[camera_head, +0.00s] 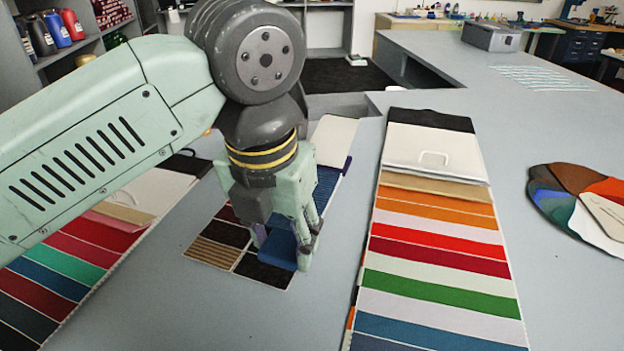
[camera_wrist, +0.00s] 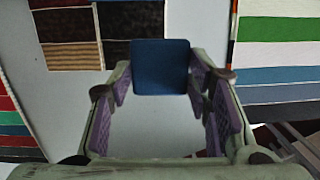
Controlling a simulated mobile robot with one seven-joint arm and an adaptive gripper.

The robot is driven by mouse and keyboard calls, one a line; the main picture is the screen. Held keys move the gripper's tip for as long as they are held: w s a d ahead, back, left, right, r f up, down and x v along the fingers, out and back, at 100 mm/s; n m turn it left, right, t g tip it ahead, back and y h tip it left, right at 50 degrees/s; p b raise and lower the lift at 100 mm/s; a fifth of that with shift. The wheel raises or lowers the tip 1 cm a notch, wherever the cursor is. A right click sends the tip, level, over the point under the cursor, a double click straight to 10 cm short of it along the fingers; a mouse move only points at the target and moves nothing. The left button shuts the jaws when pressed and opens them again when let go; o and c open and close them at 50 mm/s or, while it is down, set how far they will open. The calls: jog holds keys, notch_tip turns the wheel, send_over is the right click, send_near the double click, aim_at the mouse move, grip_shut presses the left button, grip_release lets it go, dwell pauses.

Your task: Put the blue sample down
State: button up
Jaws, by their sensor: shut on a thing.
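My gripper (camera_head: 283,240) points down over the counter and is shut on the blue sample (camera_head: 278,252). The sample is a small, flat, dark blue square with rounded corners. In the wrist view the blue sample (camera_wrist: 160,67) shows whole between the fingertips of my gripper (camera_wrist: 164,88). Beneath and beside it lies a swatch card (camera_head: 216,262) with dark, brown-striped and maroon patches. In the wrist view the sample overlaps the near right corner of this card (camera_wrist: 99,22). I cannot tell whether the sample touches the card or hangs just above it.
A long striped swatch strip (camera_head: 435,268) lies to the right, another (camera_head: 70,262) to the left under my arm. A blue ribbed piece (camera_head: 326,185) lies behind my gripper. A round colour fan (camera_head: 580,205) is far right. Grey counter (camera_head: 320,312) is bare in front.

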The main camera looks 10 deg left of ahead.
jog(key=w, duration=0.4)
jog(key=w+a+f+p, duration=0.1)
jog(key=w, duration=0.4)
jog(key=w+a+p, duration=0.1)
jog(key=w, duration=0.4)
jog(key=shift+w+f, duration=0.15)
jog(key=shift+w, duration=0.05)
jog(key=shift+w+a+f+b, duration=0.1)
jog(key=shift+w+f+b, duration=0.2)
jog(key=shift+f, duration=0.6)
jog(key=shift+w+f+b, duration=0.15)
jog(key=shift+f+b, duration=0.1)
jog(key=shift+f, duration=0.65)
jog(key=shift+f, duration=0.2)
jog(key=o, duration=0.8)
jog(key=shift+s+r+p, duration=0.2)
jog(key=shift+r+p, duration=0.25)
jog(key=shift+r, duration=0.85)
jog(key=shift+s+r+p, duration=0.2)
jog(key=shift+r+p, duration=0.2)
jog(key=shift+r, duration=0.9)
jog(key=shift+s+r+p, duration=0.2)
jog(key=shift+r+p, duration=0.25)
jog(key=shift+r, duration=0.85)
